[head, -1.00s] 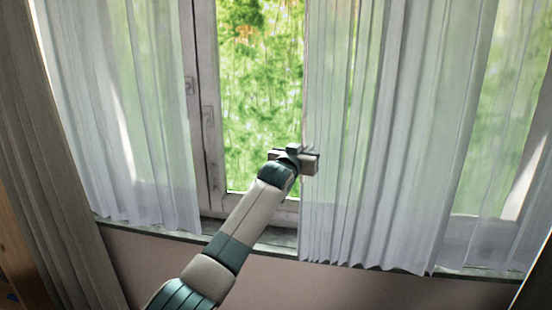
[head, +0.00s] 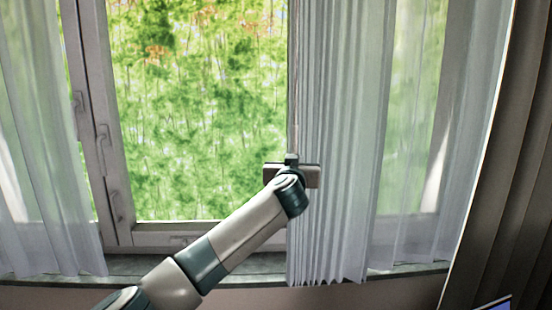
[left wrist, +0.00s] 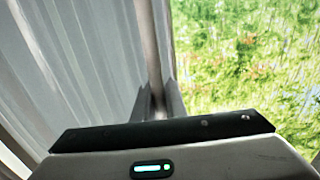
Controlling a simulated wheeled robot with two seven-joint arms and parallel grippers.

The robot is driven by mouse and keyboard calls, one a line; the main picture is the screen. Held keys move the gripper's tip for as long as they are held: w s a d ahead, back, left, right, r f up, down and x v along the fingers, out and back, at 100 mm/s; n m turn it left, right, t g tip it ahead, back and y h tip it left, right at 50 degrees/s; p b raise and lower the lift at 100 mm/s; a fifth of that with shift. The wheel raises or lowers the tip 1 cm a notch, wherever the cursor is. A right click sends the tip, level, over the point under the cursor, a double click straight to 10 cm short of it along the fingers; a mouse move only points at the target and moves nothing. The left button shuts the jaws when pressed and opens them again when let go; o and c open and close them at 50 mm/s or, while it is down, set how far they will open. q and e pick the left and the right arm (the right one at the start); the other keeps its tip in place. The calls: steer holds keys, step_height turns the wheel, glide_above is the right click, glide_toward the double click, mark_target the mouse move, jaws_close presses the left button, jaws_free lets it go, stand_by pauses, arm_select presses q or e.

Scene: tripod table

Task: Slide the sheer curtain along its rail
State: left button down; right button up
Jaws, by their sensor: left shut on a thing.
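The sheer curtain (head: 345,130) hangs in gathered white folds at the centre right of the head view. Its left edge runs down to my left gripper (head: 291,174), which is shut on that edge. In the left wrist view the curtain (left wrist: 75,70) fills the left side, and a narrow grey vertical strip (left wrist: 150,50) runs down towards the gripper. The rail is out of view. My right gripper is not in view.
A bare window pane (head: 205,110) lies left of the held curtain. Window handles (head: 103,150) sit on the frame. Another sheer panel (head: 35,150) hangs at far left, and a dark heavy drape (head: 500,170) at far right. The sill (head: 245,265) runs below.

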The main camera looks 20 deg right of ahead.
arm_select(q)
steer(key=shift+s+d, duration=0.2)
steer(key=shift+d, duration=0.45)
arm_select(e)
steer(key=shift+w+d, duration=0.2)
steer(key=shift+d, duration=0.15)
arm_select(q)
steer(key=c, duration=1.8)
jaws_free()
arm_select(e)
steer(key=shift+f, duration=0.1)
arm_select(q)
steer(key=shift+s, duration=0.1)
steer(key=b+v, duration=0.2)
steer(key=v, duration=1.5)
steer(key=shift+a, duration=0.2)
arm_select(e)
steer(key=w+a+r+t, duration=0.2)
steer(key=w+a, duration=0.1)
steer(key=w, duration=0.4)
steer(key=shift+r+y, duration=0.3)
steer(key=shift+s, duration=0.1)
